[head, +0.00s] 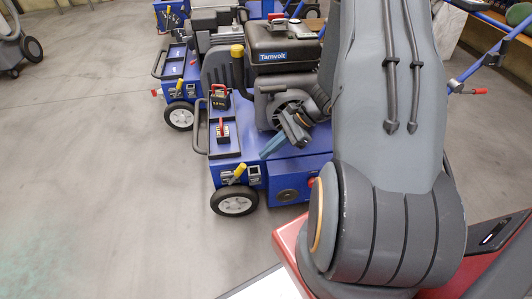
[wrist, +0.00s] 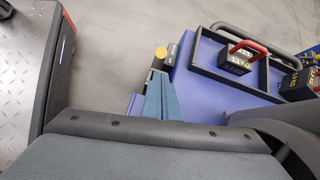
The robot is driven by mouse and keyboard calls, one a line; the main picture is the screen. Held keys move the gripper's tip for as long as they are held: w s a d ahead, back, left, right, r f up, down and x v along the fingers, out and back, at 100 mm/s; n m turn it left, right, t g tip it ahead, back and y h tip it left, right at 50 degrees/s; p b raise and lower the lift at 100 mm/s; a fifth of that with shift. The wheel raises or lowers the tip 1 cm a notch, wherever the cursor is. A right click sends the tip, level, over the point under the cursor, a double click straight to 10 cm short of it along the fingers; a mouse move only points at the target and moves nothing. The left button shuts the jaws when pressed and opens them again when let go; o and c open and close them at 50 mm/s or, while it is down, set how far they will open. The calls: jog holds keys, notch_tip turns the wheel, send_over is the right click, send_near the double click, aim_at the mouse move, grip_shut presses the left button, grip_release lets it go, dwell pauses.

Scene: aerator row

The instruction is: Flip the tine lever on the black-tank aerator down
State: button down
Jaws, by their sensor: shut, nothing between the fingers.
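The black-tank aerator is the blue machine with the black "Tamvolt" tank (head: 284,50), in the middle of the head view. A short yellow-tipped lever (head: 238,172) sits on its near face, tilted up to the right, beside a small panel. In the wrist view its round yellow knob (wrist: 161,53) shows just beyond my fingertips. My gripper (head: 265,154) is shut and empty, over the blue deck to the right of the lever in the head view. Its blue-grey fingers also show in the wrist view (wrist: 159,78). I cannot tell whether they touch the lever.
Red-handled black blocks (head: 222,130) sit in a tray on the deck. A taller yellow-topped post (head: 237,52) stands behind them. Another blue machine (head: 178,65) stands behind left. Grey floor (head: 100,160) is clear to the left.

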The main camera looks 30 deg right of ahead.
aim_at(237, 175)
jog(key=b+x, duration=0.2)
jog(key=x, duration=0.5)
jog(key=shift+a+f, duration=0.2)
jog(key=shift+a, duration=0.05)
jog(key=shift+r, duration=0.15)
